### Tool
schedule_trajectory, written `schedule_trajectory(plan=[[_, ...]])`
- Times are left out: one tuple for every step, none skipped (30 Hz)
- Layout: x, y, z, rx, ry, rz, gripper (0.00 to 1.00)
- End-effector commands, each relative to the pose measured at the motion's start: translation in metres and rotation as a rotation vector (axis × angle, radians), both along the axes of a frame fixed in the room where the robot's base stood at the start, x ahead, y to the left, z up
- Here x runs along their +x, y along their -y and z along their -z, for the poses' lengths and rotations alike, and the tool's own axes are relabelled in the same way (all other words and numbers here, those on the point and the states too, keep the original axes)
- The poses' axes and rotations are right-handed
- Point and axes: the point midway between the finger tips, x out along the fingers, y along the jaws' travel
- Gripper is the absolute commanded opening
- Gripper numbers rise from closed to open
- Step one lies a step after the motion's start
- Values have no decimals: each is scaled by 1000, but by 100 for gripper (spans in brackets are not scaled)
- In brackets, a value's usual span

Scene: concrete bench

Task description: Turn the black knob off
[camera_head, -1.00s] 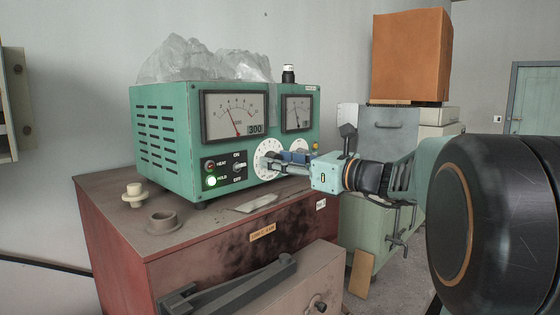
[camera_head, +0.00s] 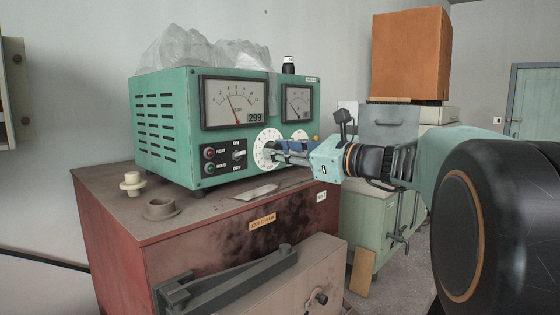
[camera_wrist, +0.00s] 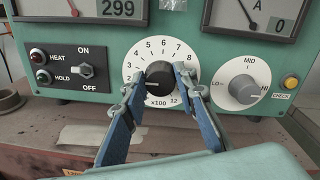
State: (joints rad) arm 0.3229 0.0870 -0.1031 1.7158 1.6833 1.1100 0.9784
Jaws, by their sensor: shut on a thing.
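The black knob (camera_wrist: 158,80) sits at the centre of a white numbered dial (camera_wrist: 135,62) marked x100 on the green instrument's front. My gripper (camera_wrist: 160,74) has its blue-sided fingers on either side of the knob and is shut on it. The fingers partly hide the knob and the dial's lower numbers. In the head view my gripper (camera_head: 275,153) reaches the dial (camera_head: 263,141) from the right, and the knob is mostly hidden. The digital readout (camera_head: 255,118) shows 299.
A grey LO–MID–HI knob (camera_wrist: 243,86) and a yellow CHECK button (camera_wrist: 290,81) are right of the dial. An ON/OFF toggle (camera_wrist: 87,71) and HEAT and HOLD lamps are left. A cup-like ring (camera_head: 160,209) and flat sheet (camera_head: 257,192) lie on the red cabinet (camera_head: 200,235).

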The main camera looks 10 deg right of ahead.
Motion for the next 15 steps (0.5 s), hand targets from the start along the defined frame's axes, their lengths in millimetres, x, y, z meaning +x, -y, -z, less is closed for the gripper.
schedule_trajectory(plan=[[0, 0, 6, -36, 28, 1, 2], [0, 0, 6, -59, 44, 1, 2], [-1, 0, 6, -91, 67, 1, 2], [-1, 0, 6, -114, 84, 1, 2], [-1, 0, 6, -137, 101, 1, 2], [-1, 0, 6, -168, 123, 1, 2], [-1, 0, 6, -191, 139, 2, 2], [-1, 0, 6, -214, 156, 2, 2], [-1, 0, 6, -244, 179, 1, 2], [-1, -1, 6, -269, 196, 1, 2], [-1, -1, 7, -292, 212, 1, 2], [-1, -1, 7, -321, 234, 1, 2], [-1, -1, 6, -345, 251, 1, 2], [-1, -1, 6, -368, 268, 0, 2], [-1, -1, 7, -400, 290, 1, 2]])
